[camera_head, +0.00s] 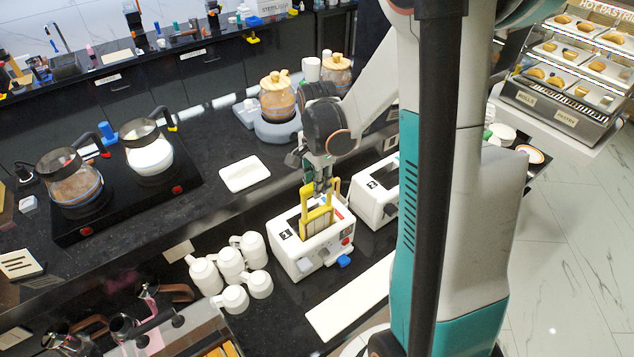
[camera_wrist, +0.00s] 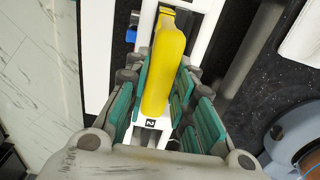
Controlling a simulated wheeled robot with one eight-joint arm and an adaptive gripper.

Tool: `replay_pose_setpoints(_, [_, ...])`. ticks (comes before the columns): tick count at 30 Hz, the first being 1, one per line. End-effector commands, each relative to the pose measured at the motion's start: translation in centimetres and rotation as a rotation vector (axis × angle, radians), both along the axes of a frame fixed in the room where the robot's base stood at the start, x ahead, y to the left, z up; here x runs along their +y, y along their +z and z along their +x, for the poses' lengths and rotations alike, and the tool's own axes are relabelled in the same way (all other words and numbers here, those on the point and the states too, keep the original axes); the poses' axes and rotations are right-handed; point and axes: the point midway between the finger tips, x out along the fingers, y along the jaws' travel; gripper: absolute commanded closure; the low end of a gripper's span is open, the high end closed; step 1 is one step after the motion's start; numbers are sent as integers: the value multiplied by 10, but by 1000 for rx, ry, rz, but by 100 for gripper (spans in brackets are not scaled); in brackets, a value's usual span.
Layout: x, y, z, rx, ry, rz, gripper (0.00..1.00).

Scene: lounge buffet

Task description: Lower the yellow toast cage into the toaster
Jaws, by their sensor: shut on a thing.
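The yellow toast cage (camera_head: 318,221) is upright over the slot opening of the nearer white toaster (camera_head: 308,255). Its lower end overlaps the slot in the head view; I cannot tell how deep it sits. My gripper (camera_head: 322,186) is above the toaster, shut on the top of the cage. In the wrist view the yellow cage (camera_wrist: 166,65) runs between the green-padded fingers of my gripper (camera_wrist: 163,95). White toaster body shows behind it, and the slot is mostly hidden.
A second white toaster (camera_head: 374,196) stands close behind to the right. White mugs (camera_head: 230,265) crowd the left side. A white board (camera_head: 350,298) lies in front. A hot plate with two pots (camera_head: 128,195) is farther left, and a glass jar (camera_head: 277,98) stands behind my gripper.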

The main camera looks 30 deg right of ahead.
Motion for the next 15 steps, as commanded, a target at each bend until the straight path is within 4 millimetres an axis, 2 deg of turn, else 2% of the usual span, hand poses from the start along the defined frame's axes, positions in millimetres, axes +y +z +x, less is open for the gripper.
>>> replay_pose_setpoints(15, [0,-10,0,0,0,0,100])
